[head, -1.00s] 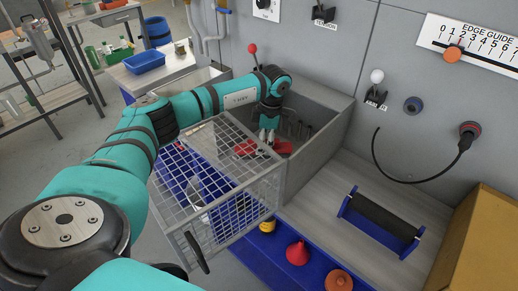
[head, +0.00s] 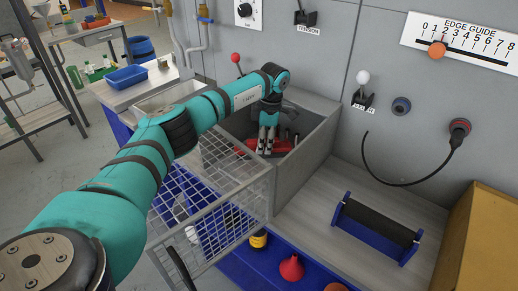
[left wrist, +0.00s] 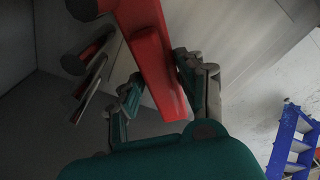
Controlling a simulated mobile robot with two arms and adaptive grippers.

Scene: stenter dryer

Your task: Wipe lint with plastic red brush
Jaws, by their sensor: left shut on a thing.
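The plastic red brush (head: 282,145) lies low inside a grey open-topped box (head: 314,150) on the machine. My left gripper (head: 267,143) reaches down into this box and is shut on the brush. In the left wrist view the red brush body (left wrist: 152,52) runs between the two fingers of my left gripper (left wrist: 160,95). Its far end is cut off by the top edge of that view, and its bristles cannot be made out. No lint can be made out. My right gripper is not in view.
A wire mesh panel (head: 222,180) stands in front of the box, under my left arm. Dark-tipped tools (left wrist: 90,72) stand beside the brush.

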